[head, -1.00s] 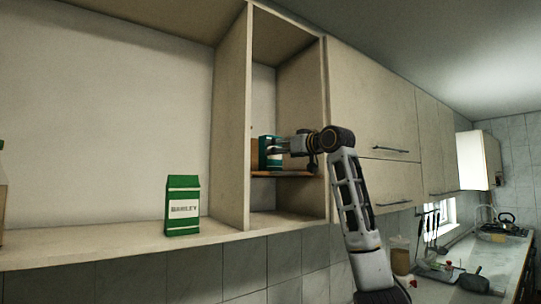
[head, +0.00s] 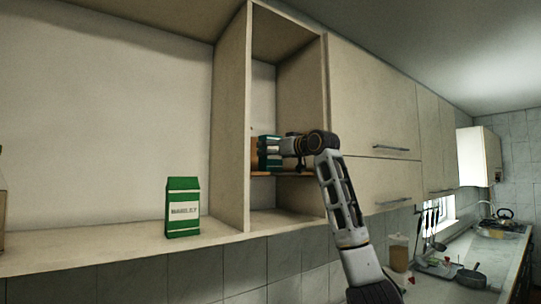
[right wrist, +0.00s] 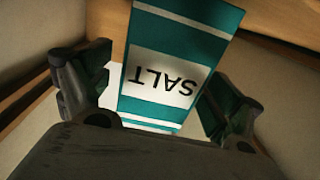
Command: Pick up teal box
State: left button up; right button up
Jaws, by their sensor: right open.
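The teal box (right wrist: 165,65) has a white label reading SALT, upside down in the right wrist view. In the head view the teal box (head: 264,151) stands on the small wooden shelf in the narrow open compartment, partly hidden by my gripper. My right gripper (right wrist: 157,95) is open, with one finger on each side of the box. Contact with the box cannot be made out. In the head view my right gripper (head: 280,148) reaches into the compartment from the right. My left gripper is not in view.
The wooden shelf (head: 290,174) lies between the compartment's side walls (head: 232,130). An orange-brown item (head: 254,154) is just left of the box. A green barley package (head: 183,222) stands on the wide lower shelf. Closed cupboard doors (head: 375,100) are to the right.

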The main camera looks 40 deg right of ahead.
jog(key=c, duration=1.4)
jog(key=shift+o, duration=0.2)
jog(key=shift+r, duration=0.25)
jog(key=shift+r+p, duration=0.55)
jog(key=shift+r, duration=4.25)
